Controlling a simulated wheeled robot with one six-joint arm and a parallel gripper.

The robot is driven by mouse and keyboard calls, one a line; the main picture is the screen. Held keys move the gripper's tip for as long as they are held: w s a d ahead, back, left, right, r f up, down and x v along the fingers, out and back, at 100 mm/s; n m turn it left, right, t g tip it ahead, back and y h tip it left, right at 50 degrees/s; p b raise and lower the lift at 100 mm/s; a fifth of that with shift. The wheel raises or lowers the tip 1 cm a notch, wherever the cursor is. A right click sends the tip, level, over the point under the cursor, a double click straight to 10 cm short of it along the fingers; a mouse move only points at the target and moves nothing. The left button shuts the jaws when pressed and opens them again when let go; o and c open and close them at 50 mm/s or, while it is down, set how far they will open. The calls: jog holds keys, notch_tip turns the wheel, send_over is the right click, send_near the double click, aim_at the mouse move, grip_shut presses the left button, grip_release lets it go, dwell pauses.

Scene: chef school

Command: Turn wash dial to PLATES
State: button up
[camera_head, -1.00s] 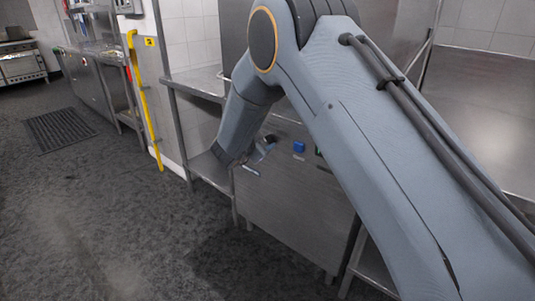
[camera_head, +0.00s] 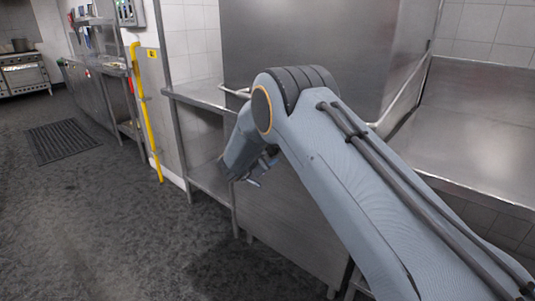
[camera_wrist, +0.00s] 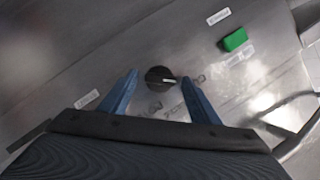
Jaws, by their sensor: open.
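The wash dial (camera_wrist: 160,77) is a round black knob with a pale pointer mark, on a grey metal panel in the wrist view. The pointer aims to the right in that picture. Small printed marks sit around the dial, too blurred to read. My gripper (camera_wrist: 159,78) is open, with one blue finger on each side of the dial in the picture. I cannot tell whether the fingers touch it. In the head view my gripper (camera_head: 262,168) is small, in front of the steel machine (camera_head: 290,220), and my arm hides the dial.
A green button (camera_wrist: 234,39) stands out on the panel to the upper right of the dial, with white labels nearby. A steel side table (camera_head: 205,93) is left of the machine. A yellow pole (camera_head: 146,110) stands by the wall.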

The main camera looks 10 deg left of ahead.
jog(key=c, duration=1.1)
jog(key=shift+o, duration=0.2)
jog(key=m+t+b, duration=0.1)
jog(key=m+b, duration=0.1)
jog(key=m+t+y+b, duration=0.1)
jog(key=m+b, duration=0.1)
jog(key=shift+d+f+b, duration=0.15)
jog(key=shift+f+b, duration=0.25)
jog(key=m+t+b, duration=0.1)
jog(key=m+b, duration=0.2)
jog(key=shift+s+m+y+b, duration=0.1)
jog(key=shift+m+y+b, duration=0.2)
jog(key=shift+m, duration=0.1)
jog(key=shift+t, duration=0.3)
